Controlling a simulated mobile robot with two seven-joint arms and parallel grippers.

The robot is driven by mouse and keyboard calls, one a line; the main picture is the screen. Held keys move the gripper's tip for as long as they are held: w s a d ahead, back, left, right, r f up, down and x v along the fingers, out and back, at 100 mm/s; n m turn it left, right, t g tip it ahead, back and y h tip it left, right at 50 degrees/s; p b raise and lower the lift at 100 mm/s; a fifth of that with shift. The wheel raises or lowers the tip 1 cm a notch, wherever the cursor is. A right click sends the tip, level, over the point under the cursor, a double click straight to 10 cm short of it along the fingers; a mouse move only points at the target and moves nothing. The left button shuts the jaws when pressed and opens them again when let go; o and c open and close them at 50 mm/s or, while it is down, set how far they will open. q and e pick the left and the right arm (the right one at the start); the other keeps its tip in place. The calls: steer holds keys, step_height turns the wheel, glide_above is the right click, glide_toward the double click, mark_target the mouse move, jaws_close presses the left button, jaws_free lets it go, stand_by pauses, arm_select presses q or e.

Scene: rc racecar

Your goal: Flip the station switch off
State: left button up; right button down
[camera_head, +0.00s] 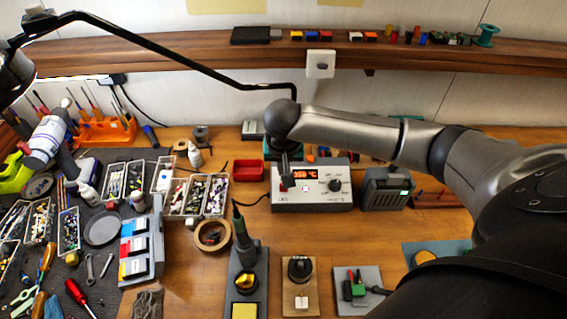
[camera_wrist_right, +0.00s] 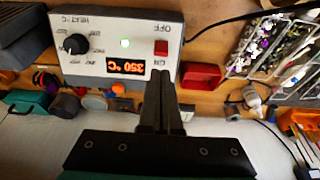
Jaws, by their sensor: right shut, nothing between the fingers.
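The soldering station (camera_head: 340,200) is a light grey box on the bench, with a lit orange display (camera_head: 305,174) reading 350 °C and a black knob (camera_head: 335,185). In the wrist view the station (camera_wrist_right: 85,20) appears upside down, with a small lit lamp (camera_wrist_right: 124,43). Its red switch (camera_wrist_right: 161,47) sits between the OFF and ON labels. My right gripper (camera_head: 284,184) is shut and empty in front of the panel's left part, mostly covering the switch in the head view. In the wrist view its fingertips (camera_wrist_right: 161,78) are close to the switch's ON end; contact cannot be told. My left gripper is out of view.
A red bin (camera_head: 249,171) stands left of the station, and a dark grey device (camera_head: 387,190) stands to its right. The soldering iron in its stand (camera_head: 244,245), a tape roll (camera_head: 212,236) and parts trays (camera_head: 207,195) are nearby. A wooden shelf (camera_head: 200,45) runs behind.

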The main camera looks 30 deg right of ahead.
steer(key=shift+x, duration=2.35)
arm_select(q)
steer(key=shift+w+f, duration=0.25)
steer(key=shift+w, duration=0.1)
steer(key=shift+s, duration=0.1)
arm_select(e)
steer(key=shift+w, duration=0.1)
